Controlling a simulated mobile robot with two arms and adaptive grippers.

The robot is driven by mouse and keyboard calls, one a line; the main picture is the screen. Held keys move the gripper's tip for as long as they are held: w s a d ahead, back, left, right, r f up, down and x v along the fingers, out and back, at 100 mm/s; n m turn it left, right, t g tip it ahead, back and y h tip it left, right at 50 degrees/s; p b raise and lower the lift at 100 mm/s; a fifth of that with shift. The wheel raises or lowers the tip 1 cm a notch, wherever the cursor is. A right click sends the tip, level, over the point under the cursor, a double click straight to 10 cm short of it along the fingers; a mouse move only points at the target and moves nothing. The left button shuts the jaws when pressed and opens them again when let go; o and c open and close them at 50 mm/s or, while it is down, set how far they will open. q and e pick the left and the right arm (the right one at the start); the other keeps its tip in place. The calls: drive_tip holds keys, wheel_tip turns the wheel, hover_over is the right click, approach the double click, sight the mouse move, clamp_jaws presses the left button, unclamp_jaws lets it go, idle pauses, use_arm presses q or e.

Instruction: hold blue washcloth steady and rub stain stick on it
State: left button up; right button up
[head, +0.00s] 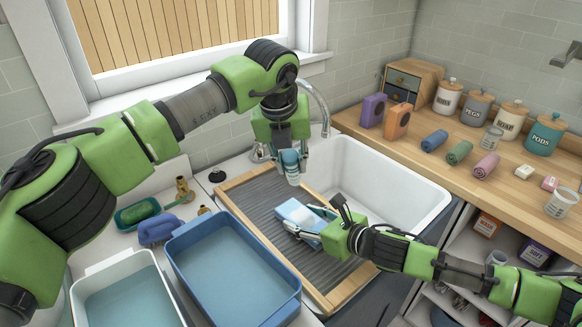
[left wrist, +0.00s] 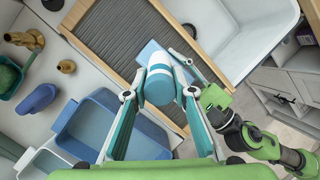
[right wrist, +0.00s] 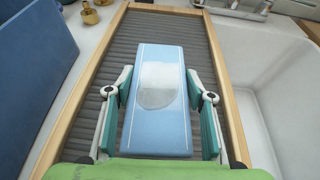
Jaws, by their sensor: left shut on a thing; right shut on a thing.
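The blue washcloth (head: 291,209) lies folded on the ridged grey washboard (head: 262,195). In the right wrist view the washcloth (right wrist: 158,125) has thin pale edge stripes and a whitish and grey patch on its upper half. My right gripper (head: 314,222) is shut on the washcloth, one finger along each side. My left gripper (head: 289,150) is shut on the stain stick (head: 293,175), a blue and white cylinder, above the far part of the board. The stick (left wrist: 160,86) looks apart from the cloth. In the left wrist view it partly hides the washcloth (left wrist: 150,52).
The white sink (head: 400,185) is right of the board. A blue basin (head: 285,305) and a white basin (head: 82,290) stand left of it. Rolled cloths, jars and boxes line the wooden counter (head: 410,150). A tap (head: 318,100) rises behind the board.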

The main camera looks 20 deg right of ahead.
use_arm(q)
drive_tip(key=shift+s, duration=0.1)
idle(0.4)
drive_tip(key=shift+s+t, duration=0.3)
drive_tip(key=shift+s, duration=0.2)
drive_tip(key=shift+t+h, duration=0.8)
drive_tip(key=shift+s+f, duration=0.7)
drive_tip(key=shift+s, duration=0.2)
drive_tip(key=shift+s+f, duration=0.65)
drive_tip(key=shift+s, duration=0.25)
drive_tip(key=shift+r, duration=0.25)
